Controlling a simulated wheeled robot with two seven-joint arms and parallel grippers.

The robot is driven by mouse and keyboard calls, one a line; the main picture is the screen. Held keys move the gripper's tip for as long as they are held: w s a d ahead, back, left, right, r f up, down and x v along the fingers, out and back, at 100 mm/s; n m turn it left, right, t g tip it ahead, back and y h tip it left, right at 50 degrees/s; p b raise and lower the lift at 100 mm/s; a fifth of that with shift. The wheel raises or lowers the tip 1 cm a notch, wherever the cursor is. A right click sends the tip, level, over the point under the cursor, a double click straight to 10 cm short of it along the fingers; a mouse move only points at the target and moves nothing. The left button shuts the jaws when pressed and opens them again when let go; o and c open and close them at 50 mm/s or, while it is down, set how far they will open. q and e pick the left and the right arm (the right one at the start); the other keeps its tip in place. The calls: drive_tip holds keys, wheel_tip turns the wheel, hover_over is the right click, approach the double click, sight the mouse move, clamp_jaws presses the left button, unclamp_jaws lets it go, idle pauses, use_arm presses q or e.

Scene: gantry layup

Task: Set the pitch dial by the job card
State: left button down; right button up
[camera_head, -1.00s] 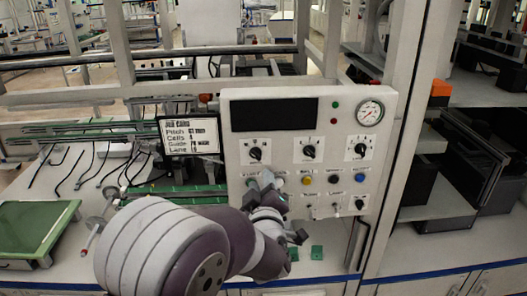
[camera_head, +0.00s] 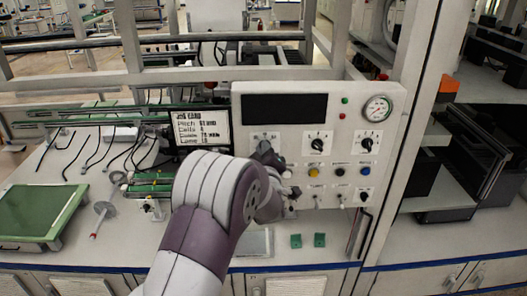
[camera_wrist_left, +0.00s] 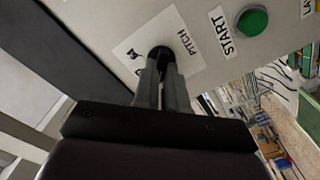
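The job card (camera_head: 202,132) stands left of the panel; its top line reads Pitch, seemingly 61 mm, with Cells, Guide and Lane lines below. The white control panel (camera_head: 285,87) carries a row of three black dials. The left one, the pitch dial (camera_wrist_left: 162,53), shows in the left wrist view beside its PITCH label; my arm hides it in the head view. My left gripper (camera_head: 266,154) is at this dial. In the wrist view its two fingers (camera_wrist_left: 162,75) are close together on the black knob. The dial's pointer is hidden. My right gripper is out of view.
Two more dials, the middle one (camera_head: 318,142) and the right one (camera_head: 368,142), sit beside it. Below are yellow (camera_head: 316,173) and blue (camera_head: 364,172) buttons; the green START button (camera_wrist_left: 252,21) is near my fingers. A round gauge (camera_head: 377,108) is top right. Green blocks (camera_head: 319,240) lie below.

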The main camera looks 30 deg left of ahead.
use_arm(q)
drive_tip(key=shift+f+m, duration=0.15)
drive_tip(key=shift+m, duration=0.15)
drive_tip(key=shift+w+d+m+b, duration=0.15)
drive_tip(key=shift+m+b, duration=0.5)
drive_tip(key=shift+m, duration=1.4)
drive_tip(key=shift+s+d+m+b, duration=0.1)
drive_tip(key=shift+m+b, duration=0.55)
drive_tip(key=shift+m, duration=1.4)
drive_tip(key=shift+f, duration=0.1)
drive_tip(key=c, duration=1.2)
unclamp_jaws()
drive_tip(key=shift+r, duration=0.2)
